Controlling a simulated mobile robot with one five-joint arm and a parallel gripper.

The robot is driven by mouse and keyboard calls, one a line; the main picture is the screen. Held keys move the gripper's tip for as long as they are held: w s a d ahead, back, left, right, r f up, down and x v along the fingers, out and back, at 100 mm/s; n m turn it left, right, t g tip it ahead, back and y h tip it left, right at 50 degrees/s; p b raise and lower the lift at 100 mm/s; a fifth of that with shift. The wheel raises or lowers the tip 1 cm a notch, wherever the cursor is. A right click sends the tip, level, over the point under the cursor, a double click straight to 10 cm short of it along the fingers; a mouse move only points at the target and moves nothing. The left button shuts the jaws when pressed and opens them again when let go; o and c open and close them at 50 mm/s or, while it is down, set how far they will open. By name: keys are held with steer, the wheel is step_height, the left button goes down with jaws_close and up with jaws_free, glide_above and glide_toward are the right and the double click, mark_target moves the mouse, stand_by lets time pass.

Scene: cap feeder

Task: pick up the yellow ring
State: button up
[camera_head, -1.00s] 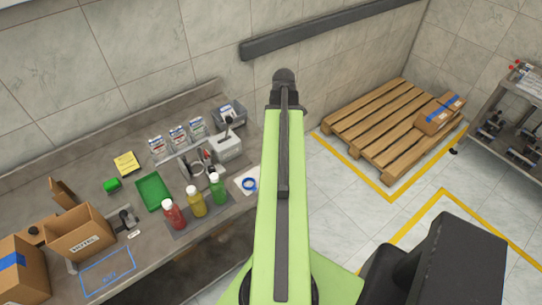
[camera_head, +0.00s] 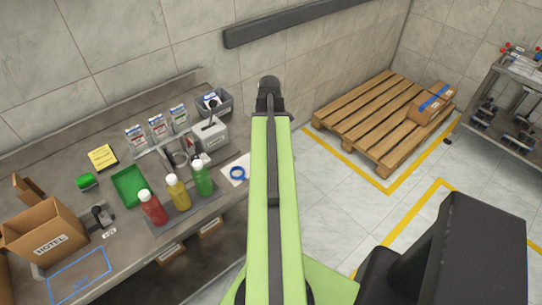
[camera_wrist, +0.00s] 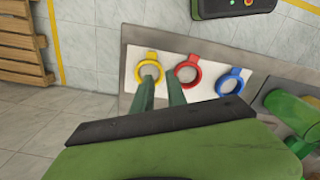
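The yellow ring (camera_wrist: 151,57) lies on a white panel at the counter's end, leftmost of three rings in the wrist view. My gripper (camera_wrist: 161,80) is open, its two dark green fingers apart and nothing between them. In the picture the left fingertip overlaps the yellow ring's opening and the right one is near the red ring; height above the panel is hard to tell. In the head view my green arm covers the area where the yellow ring lies, and my gripper does not show.
The red ring (camera_wrist: 195,75) and blue ring (camera_wrist: 229,83) sit right of the yellow one. A green bottle (camera_wrist: 290,108) stands near at right. The blue ring also shows in the head view (camera_head: 238,180). A wooden pallet (camera_head: 365,115) lies on the floor beyond.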

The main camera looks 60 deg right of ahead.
steer(key=f+b, duration=0.5)
steer(key=shift+w+f, duration=0.2)
steer(key=shift+w, duration=0.05)
steer(key=shift+r, duration=0.2)
jaws_close()
